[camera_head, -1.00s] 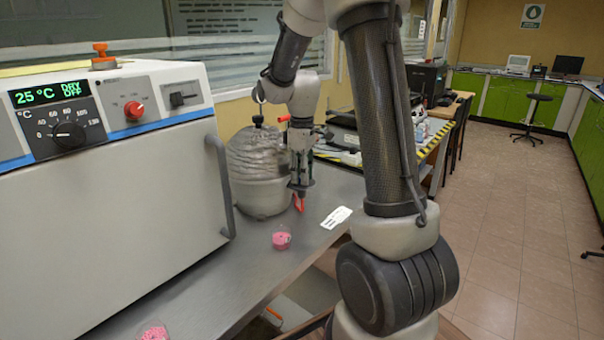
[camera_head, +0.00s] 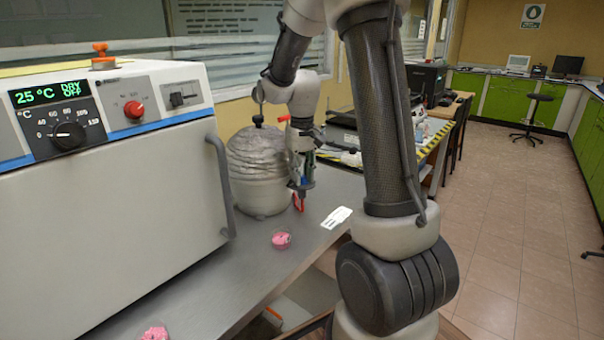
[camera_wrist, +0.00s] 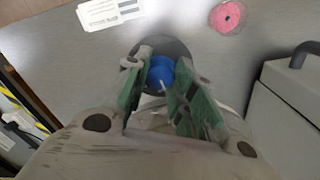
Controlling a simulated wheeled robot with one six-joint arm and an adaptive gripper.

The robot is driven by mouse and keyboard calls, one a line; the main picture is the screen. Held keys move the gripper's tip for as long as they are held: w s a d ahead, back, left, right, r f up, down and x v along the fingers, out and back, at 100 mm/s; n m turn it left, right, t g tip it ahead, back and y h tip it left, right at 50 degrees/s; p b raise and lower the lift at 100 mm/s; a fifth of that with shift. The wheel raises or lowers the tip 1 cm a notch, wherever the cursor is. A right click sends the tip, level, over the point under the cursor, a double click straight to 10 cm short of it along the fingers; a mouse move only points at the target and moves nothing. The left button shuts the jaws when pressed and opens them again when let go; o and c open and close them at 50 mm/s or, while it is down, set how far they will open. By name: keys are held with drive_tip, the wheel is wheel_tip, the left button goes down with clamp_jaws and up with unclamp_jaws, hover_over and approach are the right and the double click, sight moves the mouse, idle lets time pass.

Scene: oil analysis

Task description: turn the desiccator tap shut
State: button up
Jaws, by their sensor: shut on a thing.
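The desiccator (camera_head: 258,185), a pale rounded vessel with a grey, glassy upper part, stands on the steel bench beside the oven. My gripper (camera_head: 302,184) points down close against its right side. The fingers hide the knob's sides. A red piece (camera_head: 299,202) shows just below my gripper in the head view.
A dish of pink granules (camera_head: 281,240) and a white label card (camera_head: 336,217) lie on the bench (camera_head: 232,282) in front of the desiccator. The oven (camera_head: 110,210) with its side handle stands to the left. Another pink heap (camera_head: 155,333) lies near the front edge.

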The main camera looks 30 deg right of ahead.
drive_tip(key=shift+m, duration=0.8)
drive_tip(key=o, duration=1.1)
